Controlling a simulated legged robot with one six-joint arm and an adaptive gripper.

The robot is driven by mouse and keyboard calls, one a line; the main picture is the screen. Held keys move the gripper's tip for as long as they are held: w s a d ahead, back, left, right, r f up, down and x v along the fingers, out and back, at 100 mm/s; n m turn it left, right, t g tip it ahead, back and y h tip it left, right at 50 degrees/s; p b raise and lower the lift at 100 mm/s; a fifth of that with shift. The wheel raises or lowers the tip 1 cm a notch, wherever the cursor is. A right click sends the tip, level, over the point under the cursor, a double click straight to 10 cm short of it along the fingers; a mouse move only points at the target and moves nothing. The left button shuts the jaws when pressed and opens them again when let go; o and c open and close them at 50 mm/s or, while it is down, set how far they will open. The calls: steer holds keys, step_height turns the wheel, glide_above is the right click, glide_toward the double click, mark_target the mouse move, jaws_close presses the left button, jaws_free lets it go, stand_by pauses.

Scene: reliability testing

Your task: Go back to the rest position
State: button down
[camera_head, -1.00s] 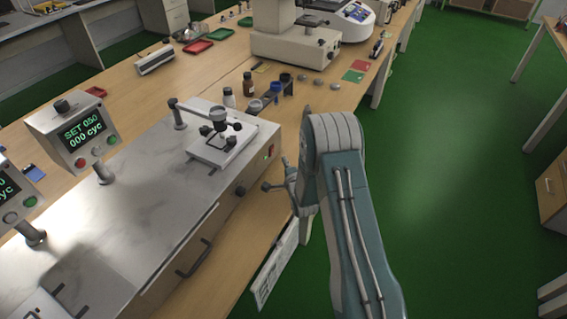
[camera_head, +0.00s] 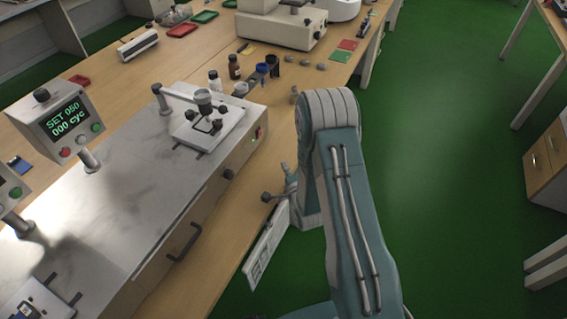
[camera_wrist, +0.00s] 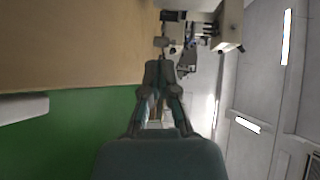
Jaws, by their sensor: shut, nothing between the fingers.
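In the wrist view my gripper (camera_wrist: 160,70) is shut and empty. Its two dark fingers meet near the middle of the picture, with no object between them. In the head view my grey-blue arm (camera_head: 345,210) is folded at the right edge of the bench (camera_head: 225,257), over the green floor. I cannot clearly make out my gripper there.
A long tester with a metal top (camera_head: 110,205) and a screen reading "SET 050 000 cyc" (camera_head: 68,120) stands left of my arm. Small bottles (camera_head: 234,67) stand behind it. Green floor (camera_head: 440,170) is clear to the right, up to a wooden cabinet (camera_head: 548,160).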

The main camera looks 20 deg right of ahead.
steer(key=shift+a, duration=0.45)
steer(key=shift+d, duration=0.15)
steer(key=s+r+n+g+h, duration=0.1)
steer(key=s+r+n+g, duration=0.2)
steer(key=r, duration=0.7)
steer(key=s+r+n+g, duration=0.15)
steer(key=r+n, duration=0.35)
steer(key=r, duration=0.6)
steer(key=s+r+n+g, duration=0.3)
steer(key=s+r+n, duration=0.1)
steer(key=s, duration=0.9)
steer(key=s+a+r+n+g, duration=0.1)
steer(key=s+r+n+g, duration=0.3)
steer(key=s, duration=0.9)
steer(key=shift+s+a+r, duration=0.2)
steer(key=shift+a+r, duration=0.1)
steer(key=shift+r, duration=0.5)
